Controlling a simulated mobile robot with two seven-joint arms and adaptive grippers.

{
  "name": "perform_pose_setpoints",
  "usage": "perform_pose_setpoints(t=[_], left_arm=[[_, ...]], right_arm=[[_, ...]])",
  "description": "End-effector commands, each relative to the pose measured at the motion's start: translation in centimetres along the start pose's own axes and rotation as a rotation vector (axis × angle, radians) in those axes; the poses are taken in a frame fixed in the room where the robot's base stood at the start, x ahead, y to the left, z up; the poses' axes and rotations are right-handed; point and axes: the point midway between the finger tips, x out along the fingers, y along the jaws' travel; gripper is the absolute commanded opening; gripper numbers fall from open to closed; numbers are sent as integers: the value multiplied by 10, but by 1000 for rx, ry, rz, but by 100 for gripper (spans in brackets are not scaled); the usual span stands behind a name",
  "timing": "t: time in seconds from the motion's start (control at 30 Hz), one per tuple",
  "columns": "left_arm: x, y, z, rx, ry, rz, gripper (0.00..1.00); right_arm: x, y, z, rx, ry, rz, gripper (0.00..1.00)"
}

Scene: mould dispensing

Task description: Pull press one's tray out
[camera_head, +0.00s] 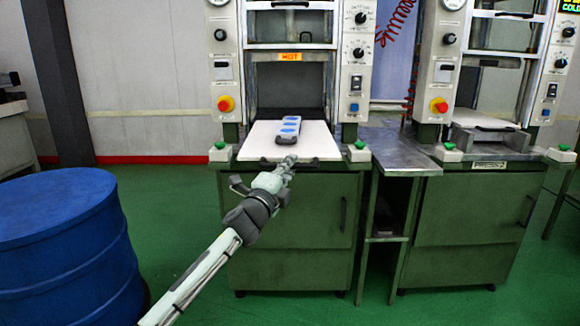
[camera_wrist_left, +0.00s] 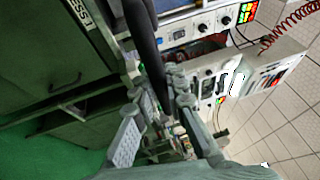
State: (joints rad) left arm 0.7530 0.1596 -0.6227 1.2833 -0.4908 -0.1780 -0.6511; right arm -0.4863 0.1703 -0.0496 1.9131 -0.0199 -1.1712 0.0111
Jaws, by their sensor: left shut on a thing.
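The left-hand press (camera_head: 348,80) shows a lit HOT sign. Its pale tray (camera_head: 262,143) sticks out over the front of its green cabinet. A grey mould with blue cavities (camera_head: 289,131) lies on the tray. My left gripper (camera_head: 289,163) is shut on the dark handle (camera_head: 328,162) at the tray's front edge. The handle also shows as a dark bar in the left wrist view (camera_wrist_left: 142,35), passing by the fingers (camera_wrist_left: 165,110). The fingers hide part of the handle. My right gripper is in neither view.
A second press (camera_head: 437,75) stands to the right, its tray (camera_head: 490,134) farther in. A metal side table (camera_head: 405,150) is between them. A blue drum (camera_head: 60,245) stands at the lower left. Green floor is clear in front of the presses.

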Motion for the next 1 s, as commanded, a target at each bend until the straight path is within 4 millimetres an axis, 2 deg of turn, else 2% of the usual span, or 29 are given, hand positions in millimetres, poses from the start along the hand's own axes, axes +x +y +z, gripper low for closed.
perform_pose_setpoints(t=[0.17, 0.2, 0.37, 0.63, 0.77, 0.87, 1.0], left_arm=[[0, 0, 0, 0, -1, 0, 0], [0, 0, 0, 0, -1, 0, 14], [0, 0, 0, 0, -1, 0, 33], [0, 0, 0, 0, 0, 0, 34], [-7, 1, 1, 0, -1, 1, 34], [-22, 1, 1, 1, -1, 1, 34], [-52, 2, 1, 2, 0, 2, 34]], right_arm=[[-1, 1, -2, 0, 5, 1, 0], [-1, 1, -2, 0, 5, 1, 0], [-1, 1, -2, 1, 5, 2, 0], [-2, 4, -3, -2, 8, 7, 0], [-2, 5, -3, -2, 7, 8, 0], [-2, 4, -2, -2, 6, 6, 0], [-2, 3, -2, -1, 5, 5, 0]])
